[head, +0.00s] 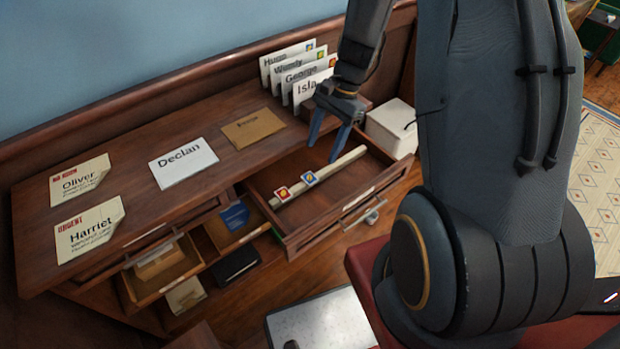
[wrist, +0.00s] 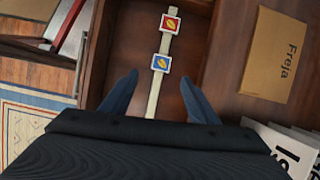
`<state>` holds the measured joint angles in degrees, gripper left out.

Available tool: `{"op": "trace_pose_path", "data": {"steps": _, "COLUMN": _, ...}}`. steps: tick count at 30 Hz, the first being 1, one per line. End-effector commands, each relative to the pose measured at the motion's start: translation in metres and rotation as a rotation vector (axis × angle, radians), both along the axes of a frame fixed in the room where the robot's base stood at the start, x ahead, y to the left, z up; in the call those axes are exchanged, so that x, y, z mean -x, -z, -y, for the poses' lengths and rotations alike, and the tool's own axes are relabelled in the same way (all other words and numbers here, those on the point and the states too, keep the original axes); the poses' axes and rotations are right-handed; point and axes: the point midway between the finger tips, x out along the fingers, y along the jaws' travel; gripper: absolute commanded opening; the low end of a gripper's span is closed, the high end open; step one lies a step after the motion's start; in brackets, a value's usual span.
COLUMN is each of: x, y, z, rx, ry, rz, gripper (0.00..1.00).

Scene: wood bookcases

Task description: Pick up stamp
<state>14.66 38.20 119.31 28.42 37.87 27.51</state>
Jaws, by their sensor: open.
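Two small square stamps sit on a pale strip (head: 340,165) that crosses the open drawer (head: 370,165). The red stamp (head: 282,193) is nearer the strip's left end, and the blue stamp (head: 309,178) is just right of it. My gripper (head: 323,150) is open and empty, pointing down above the drawer, to the upper right of the blue stamp. In the wrist view the blue stamp (wrist: 161,63) lies just beyond the gap between my fingertips (wrist: 158,79). The red stamp (wrist: 170,23) is farther ahead there. Nothing hides either stamp.
On the desk top are notes for Oliver (head: 80,181) and Harriet (head: 90,231), the Declan envelope (head: 183,162), a brown envelope (head: 253,128) and several upright name cards (head: 312,88). A white box (head: 391,128) stands right of the drawer. Lower drawers (head: 160,270) are also open.

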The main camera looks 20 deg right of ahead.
Motion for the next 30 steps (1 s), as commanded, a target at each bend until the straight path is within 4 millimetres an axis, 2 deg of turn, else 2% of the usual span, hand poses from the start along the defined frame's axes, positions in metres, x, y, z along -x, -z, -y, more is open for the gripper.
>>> {"op": "trace_pose_path", "data": {"steps": 6, "x": -0.006, "y": 0.018, "z": 0.001, "rx": -0.025, "ry": 0.083, "rz": -0.036, "gripper": 0.55}}
{"op": "trace_pose_path", "data": {"steps": 17, "x": 0.001, "y": 0.045, "z": -0.013, "rx": -0.025, "ry": 0.081, "rz": -0.036, "gripper": 0.55}}
{"op": "trace_pose_path", "data": {"steps": 24, "x": 0.008, "y": 0.071, "z": -0.027, "rx": -0.025, "ry": 0.081, "rz": -0.036, "gripper": 0.55}}
{"op": "trace_pose_path", "data": {"steps": 30, "x": 0.008, "y": 0.082, "z": -0.031, "rx": -0.023, "ry": 0.081, "rz": -0.033, "gripper": 0.55}}
